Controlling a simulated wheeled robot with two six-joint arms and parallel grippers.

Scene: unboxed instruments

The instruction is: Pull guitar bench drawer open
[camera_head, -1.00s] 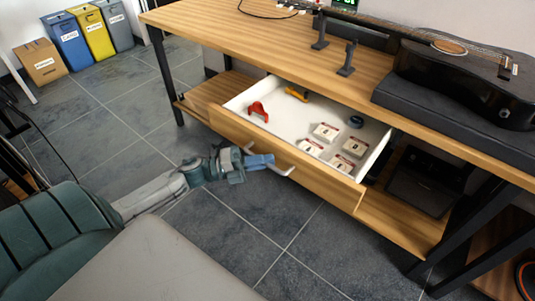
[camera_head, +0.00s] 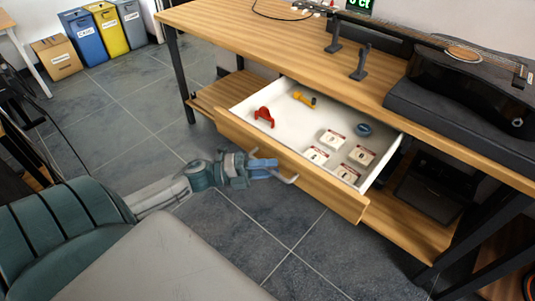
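The drawer (camera_head: 290,158) of the wooden guitar bench stands well open, its white inside showing. Its front carries a pale bar handle (camera_head: 289,181). My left gripper (camera_head: 265,168) comes in from the left, with its bluish fingers over the middle of the handle. The fingers appear closed on the bar and hide that part of it. The two ends of the handle show on either side. My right gripper is not in view.
The drawer holds a red clamp-like thing (camera_head: 264,116), a yellow tool (camera_head: 303,99), a blue roll (camera_head: 364,129) and several small white boxes (camera_head: 333,139). Tiled floor before the drawer is clear.

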